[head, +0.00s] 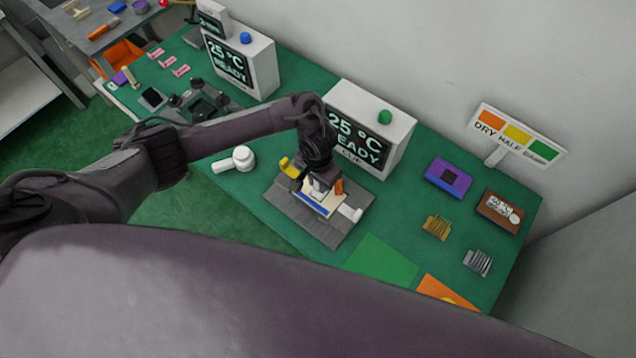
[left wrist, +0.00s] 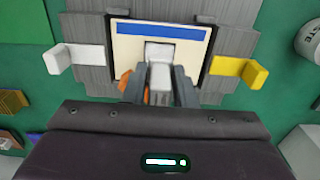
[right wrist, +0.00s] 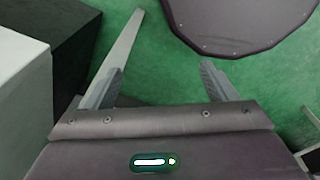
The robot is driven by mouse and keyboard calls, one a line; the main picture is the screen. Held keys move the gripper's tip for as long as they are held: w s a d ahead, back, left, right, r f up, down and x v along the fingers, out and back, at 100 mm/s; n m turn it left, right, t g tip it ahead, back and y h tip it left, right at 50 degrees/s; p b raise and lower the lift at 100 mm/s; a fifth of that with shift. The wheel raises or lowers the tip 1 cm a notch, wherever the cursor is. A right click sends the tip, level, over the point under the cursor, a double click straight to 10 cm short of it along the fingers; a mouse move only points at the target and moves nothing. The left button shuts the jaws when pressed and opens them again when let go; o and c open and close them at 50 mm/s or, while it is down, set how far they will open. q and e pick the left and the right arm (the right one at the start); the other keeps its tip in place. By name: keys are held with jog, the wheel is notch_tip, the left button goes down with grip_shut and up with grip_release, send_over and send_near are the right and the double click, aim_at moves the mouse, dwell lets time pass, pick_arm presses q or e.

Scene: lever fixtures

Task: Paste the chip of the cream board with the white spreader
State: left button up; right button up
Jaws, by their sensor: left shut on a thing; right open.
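The cream board (head: 313,203) lies in a grey fixture and has a blue strip along one edge; it also shows in the left wrist view (left wrist: 128,50). My left gripper (head: 318,184) is over the board, pointing down. In the left wrist view it is shut on a pale tool that looks like the white spreader (left wrist: 160,78). The tool's white end (left wrist: 158,50) is over the middle of the board, at a dark-edged spot. The chip is mostly hidden there, and I cannot tell whether the tool touches it. My right gripper (right wrist: 162,70) is open and empty, away from the board.
The fixture (head: 290,212) has a yellow lever (head: 289,167) and a white lever (head: 350,214), both swung outward. A white paste pot (head: 243,158) stands to the left. A box with a green button (head: 385,117) stands behind. Purple and brown boards (head: 500,211) lie right.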

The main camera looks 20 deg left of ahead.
pick_arm(q)
jog(key=shift+r, duration=2.8)
jog(key=shift+w+d+r+b, duration=0.1)
jog(key=shift+w+r+b, duration=0.2)
jog(key=shift+w+b, duration=0.2)
jog(key=w+r+n+b, duration=0.1)
jog(key=w+r+b, duration=0.3)
jog(key=r+b, duration=0.3)
jog(key=s+a+r+n+b, duration=0.3)
jog(key=s+a+b, duration=0.1)
jog(key=a+b, duration=0.1)
jog(key=shift+a+b, duration=0.35)
jog(key=shift+b, duration=0.4)
jog(key=shift+w+r, duration=0.1)
